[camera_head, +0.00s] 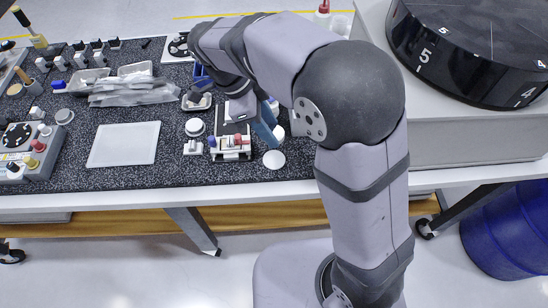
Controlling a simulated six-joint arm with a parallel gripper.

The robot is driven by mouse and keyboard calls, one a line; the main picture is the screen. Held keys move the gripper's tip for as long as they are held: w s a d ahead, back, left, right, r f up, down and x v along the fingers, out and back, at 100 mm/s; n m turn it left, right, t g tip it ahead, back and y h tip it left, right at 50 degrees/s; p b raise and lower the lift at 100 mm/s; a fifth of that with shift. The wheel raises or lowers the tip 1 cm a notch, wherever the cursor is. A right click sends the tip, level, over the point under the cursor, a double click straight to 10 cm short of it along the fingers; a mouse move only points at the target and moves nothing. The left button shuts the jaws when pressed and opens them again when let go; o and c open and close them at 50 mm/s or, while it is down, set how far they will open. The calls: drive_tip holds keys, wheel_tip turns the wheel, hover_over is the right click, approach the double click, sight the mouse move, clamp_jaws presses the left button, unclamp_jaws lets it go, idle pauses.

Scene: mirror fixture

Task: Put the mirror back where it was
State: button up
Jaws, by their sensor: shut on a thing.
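A small round pale disc (274,159), which looks like the mirror, is at the front edge of the dark speckled mat. My gripper (271,142) reaches down to it with blue fingers, partly hidden behind my arm. The fingers are shut at the upper edge of the disc; the exact contact is too small to see. A fixture with red knobs (230,146) stands on the mat just left of my gripper. Whether the disc touches the mat cannot be told.
A white square plate (124,144) lies on the mat (92,122) to the left. Trays and bagged parts (132,92) lie behind it. Small round mounts (195,127) stand near the fixture. A large black numbered drum (470,45) sits on a grey cabinet at right.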

drive_tip(key=shift+m, duration=0.5)
drive_tip(key=p, duration=0.2)
hover_over(275, 160)
drive_tip(key=a, duration=0.1)
drive_tip(key=shift+w+a+f, duration=0.1)
drive_tip(key=shift+a+f, duration=0.05)
drive_tip(key=shift+f, duration=3.5)
drive_tip(key=shift+f+p, duration=0.45)
drive_tip(key=shift+f, duration=0.95)
drive_tip(key=shift+f, duration=0.2)
drive_tip(key=o, duration=1.1)
drive_tip(key=shift+r, duration=0.1)
drive_tip(key=shift+o, duration=0.2)
